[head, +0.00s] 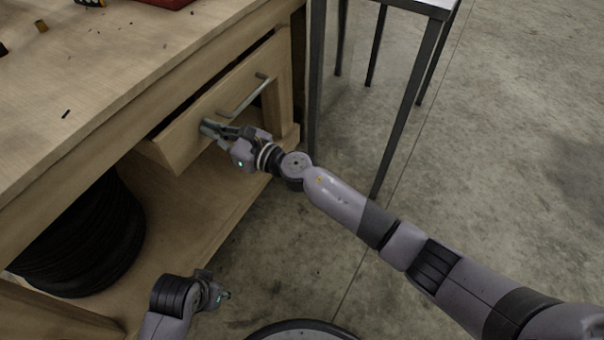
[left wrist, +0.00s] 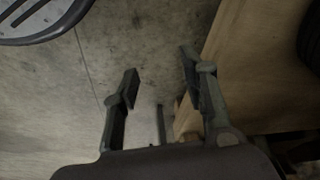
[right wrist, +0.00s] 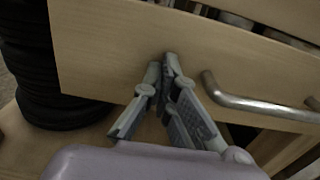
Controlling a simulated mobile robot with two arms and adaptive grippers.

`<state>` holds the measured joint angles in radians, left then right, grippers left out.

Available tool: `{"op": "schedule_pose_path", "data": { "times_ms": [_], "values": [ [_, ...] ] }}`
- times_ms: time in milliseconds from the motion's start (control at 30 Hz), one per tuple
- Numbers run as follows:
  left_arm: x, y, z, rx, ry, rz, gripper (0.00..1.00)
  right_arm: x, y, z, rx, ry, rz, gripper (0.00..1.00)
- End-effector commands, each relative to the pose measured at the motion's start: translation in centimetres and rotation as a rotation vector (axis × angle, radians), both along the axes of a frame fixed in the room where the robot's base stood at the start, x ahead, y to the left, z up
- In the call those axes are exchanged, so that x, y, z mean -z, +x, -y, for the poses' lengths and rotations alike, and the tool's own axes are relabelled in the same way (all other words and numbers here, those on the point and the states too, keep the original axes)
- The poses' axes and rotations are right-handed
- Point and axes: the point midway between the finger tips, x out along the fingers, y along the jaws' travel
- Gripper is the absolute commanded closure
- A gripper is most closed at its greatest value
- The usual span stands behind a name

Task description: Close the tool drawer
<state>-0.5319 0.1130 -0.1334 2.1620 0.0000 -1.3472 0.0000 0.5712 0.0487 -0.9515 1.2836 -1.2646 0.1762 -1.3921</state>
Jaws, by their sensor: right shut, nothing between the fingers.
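The tool drawer (head: 190,137) is a light wooden drawer under the workbench top. It stands partly open, with a dark gap showing above its front. Its metal bar handle (head: 243,97) is on the front panel and also shows in the right wrist view (right wrist: 255,105). My right gripper (head: 206,127) is shut and empty, its fingertips at the drawer front, left of the handle; I cannot tell if they touch it. In the right wrist view the fingertips (right wrist: 168,60) meet in front of the panel. My left gripper (left wrist: 158,85) is open and empty, low beside the bench.
The wooden workbench (head: 90,80) has a lower shelf holding black tyres (head: 80,240). A metal-legged table (head: 405,110) stands right of the drawer, close to my right arm. A red object (head: 165,3) lies on the benchtop. The concrete floor at right is clear.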

Motion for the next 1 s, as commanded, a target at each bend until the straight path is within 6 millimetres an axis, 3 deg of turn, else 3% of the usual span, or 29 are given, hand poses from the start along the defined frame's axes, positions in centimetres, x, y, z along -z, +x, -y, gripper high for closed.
{"op": "schedule_pose_path", "data": {
  "times_ms": [267,733,933,1000],
  "values": [
    [-1.7,-0.2,-0.1,-0.001,-0.001,0.008,0.60,0.0,0.5,-0.9,0.000,0.001,-0.001,1.00],
    [-1.8,-0.2,-0.1,-0.002,0.000,0.008,0.60,-0.5,0.7,-1.1,0.001,0.006,0.004,1.00],
    [-1.8,-0.4,-0.1,-0.002,0.001,0.001,0.60,-0.4,1.1,-0.3,0.003,0.006,0.006,1.00],
    [-3.3,-0.4,-0.1,-0.002,-0.001,0.019,0.60,-0.2,1.4,0.3,0.003,0.004,0.005,1.00]
  ]
}}
